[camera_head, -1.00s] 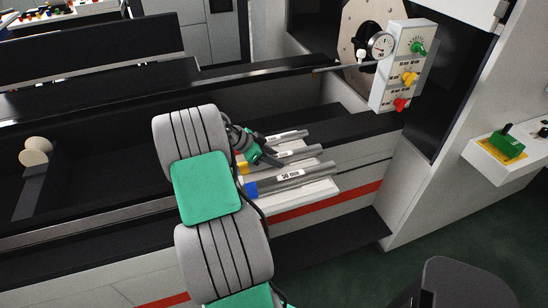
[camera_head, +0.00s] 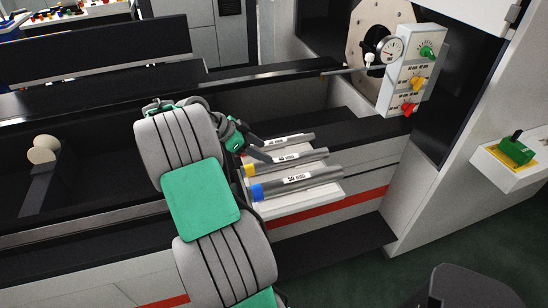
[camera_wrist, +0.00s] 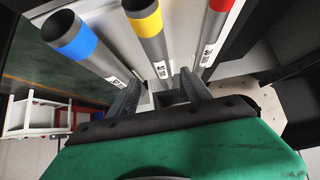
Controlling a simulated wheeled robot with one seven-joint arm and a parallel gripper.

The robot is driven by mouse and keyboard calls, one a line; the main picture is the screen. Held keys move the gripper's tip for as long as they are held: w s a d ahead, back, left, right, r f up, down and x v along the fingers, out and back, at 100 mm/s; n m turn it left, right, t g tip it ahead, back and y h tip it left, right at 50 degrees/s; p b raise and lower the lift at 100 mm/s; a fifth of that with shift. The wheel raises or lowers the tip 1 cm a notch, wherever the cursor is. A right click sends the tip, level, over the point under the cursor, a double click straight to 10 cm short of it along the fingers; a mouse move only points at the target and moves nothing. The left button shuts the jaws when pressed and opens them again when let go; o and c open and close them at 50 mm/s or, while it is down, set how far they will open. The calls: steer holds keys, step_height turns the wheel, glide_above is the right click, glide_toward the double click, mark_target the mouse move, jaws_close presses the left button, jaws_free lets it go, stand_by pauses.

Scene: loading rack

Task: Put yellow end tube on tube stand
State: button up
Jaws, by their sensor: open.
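The yellow end tube (camera_head: 305,162) is a grey tube with a yellow band at its left end and a white label. It lies on a white holder (camera_head: 335,192) between a blue-banded tube (camera_head: 315,180) and a third tube (camera_head: 290,141). In the wrist view the yellow-banded tube (camera_wrist: 151,40) points down the middle towards the gap between my fingers. My gripper (camera_wrist: 160,95) is open and holds nothing; I cannot tell whether it touches the tube. In the head view my gripper (camera_head: 263,154) is over the yellow tube, partly hidden by my arm. I cannot identify a separate tube stand.
The blue-banded tube (camera_wrist: 85,45) and red-banded tube (camera_wrist: 213,30) lie close on either side. A dark trough (camera_head: 100,165) runs left.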

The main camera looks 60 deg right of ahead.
steer(key=v, duration=0.2)
steer(key=shift+w+a+r, duration=0.2)
steer(key=shift+r, duration=0.05)
steer(key=w+a+r+n+t, duration=0.2)
steer(key=w+a+n+t, duration=0.1)
steer(key=w+a+n, duration=0.4)
steer(key=w+a+r+n+t, duration=0.1)
steer(key=w+a+n+t, duration=0.3)
steer(key=a, duration=0.6)
steer(key=s+a+f+n+t+y, duration=0.1)
steer(key=s+a+n+y, duration=0.2)
steer(key=a+n, duration=0.5)
steer(key=s+a+f+n+t+y, duration=0.1)
steer(key=s+a+n+y, duration=0.2)
steer(key=a+n, duration=0.5)
steer(key=a, duration=1)
steer(key=shift+s+a+f+t, duration=0.3)
steer(key=shift+s+a+t, duration=0.05)
steer(key=shift+s+t, duration=0.05)
